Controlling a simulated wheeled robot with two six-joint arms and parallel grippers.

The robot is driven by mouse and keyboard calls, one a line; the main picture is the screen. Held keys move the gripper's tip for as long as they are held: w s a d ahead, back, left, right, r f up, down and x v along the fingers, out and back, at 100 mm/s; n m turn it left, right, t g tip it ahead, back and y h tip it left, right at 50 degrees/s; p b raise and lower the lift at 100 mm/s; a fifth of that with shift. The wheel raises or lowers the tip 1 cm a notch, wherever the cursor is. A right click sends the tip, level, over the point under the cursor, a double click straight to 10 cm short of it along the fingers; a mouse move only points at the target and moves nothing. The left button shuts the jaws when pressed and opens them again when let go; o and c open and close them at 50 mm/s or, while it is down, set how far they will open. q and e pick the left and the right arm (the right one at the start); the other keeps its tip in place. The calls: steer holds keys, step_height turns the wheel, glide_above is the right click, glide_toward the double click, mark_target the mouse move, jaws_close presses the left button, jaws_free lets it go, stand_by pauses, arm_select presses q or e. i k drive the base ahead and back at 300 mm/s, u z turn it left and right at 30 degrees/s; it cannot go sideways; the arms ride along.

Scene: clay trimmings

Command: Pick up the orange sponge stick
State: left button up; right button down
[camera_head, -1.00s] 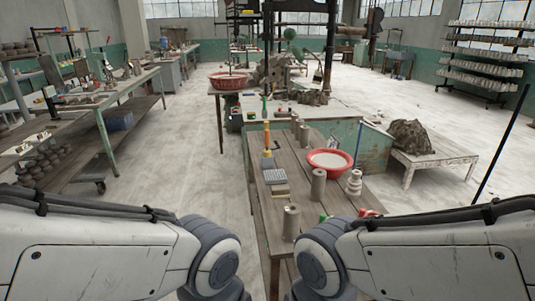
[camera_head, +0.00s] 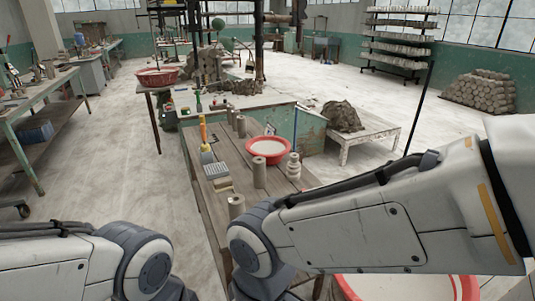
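The orange stick (camera_head: 203,130) stands upright towards the back left of the wooden table (camera_head: 208,201), with a paler part at its lower end. It is small in the head view, and I cannot make out its base clearly. Both of my arms reach in at the bottom of the view, but only their links and joints show. Neither gripper is in view, so their fingers and anything in them are hidden. The stick stands apart from both visible arms.
On the same table are a red bowl (camera_head: 268,151) of whitish liquid, clay cylinders (camera_head: 259,173), a stacked pale piece (camera_head: 293,167) and a grey gridded block (camera_head: 215,170). A large red basin (camera_head: 455,291) is at the bottom right. Open floor (camera_head: 110,180) lies to the left.

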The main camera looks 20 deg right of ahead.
mark_target(205, 146)
steer(key=u, duration=0.35)
steer(key=k, duration=0.45)
steer(key=u, duration=0.95)
steer(key=i, duration=2.8)
steer(key=z, duration=0.45)
steer(key=i, duration=1.4)
steer(key=z, duration=1.75)
steer(key=i, duration=0.85)
steer(key=z, duration=0.95)
steer(key=i, duration=0.25)
steer(key=z, duration=0.25)
